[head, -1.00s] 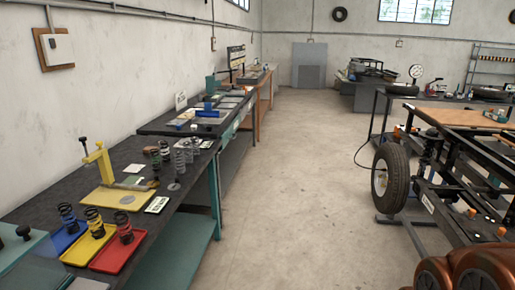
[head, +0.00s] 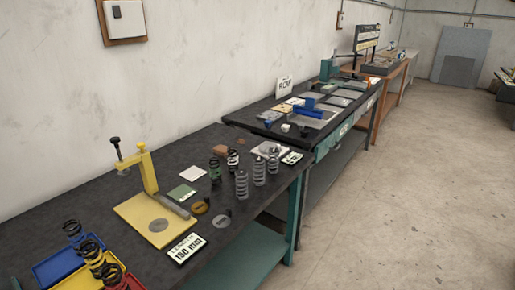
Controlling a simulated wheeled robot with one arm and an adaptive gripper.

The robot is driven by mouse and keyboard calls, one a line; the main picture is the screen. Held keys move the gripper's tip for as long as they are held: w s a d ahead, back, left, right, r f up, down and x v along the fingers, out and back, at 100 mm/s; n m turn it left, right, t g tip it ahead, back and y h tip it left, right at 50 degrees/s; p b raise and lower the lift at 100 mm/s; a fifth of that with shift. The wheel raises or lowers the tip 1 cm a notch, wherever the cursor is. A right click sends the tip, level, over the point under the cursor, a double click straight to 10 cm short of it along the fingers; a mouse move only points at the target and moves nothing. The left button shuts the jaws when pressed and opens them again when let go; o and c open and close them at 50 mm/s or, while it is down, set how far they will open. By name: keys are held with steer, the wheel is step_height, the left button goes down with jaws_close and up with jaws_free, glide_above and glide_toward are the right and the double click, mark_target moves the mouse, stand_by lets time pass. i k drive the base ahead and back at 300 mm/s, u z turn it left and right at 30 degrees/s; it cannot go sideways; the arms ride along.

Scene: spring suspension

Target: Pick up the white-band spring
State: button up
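A loose group of springs stands upright on the dark workbench (head: 100,180) along the left wall. Two are black, one at the left (head: 215,171) and one behind it (head: 232,160). Three look grey: a front one (head: 241,185), a middle one (head: 259,172) and a back one (head: 273,166). At this size I cannot tell which of them carries a white band. My gripper is not in view.
A yellow press (head: 148,172) stands on the bench left of the springs, with a "180 mm" sign (head: 187,249) in front. Blue (head: 50,270), yellow and red trays hold banded springs at lower left. A second bench (head: 360,100) stands beyond. The concrete floor (head: 400,200) at right is clear.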

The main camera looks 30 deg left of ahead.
mark_target(236, 163)
steer(key=i, duration=2.65)
steer(key=u, duration=4.1)
steer(key=i, duration=0.5)
steer(key=u, duration=0.05)
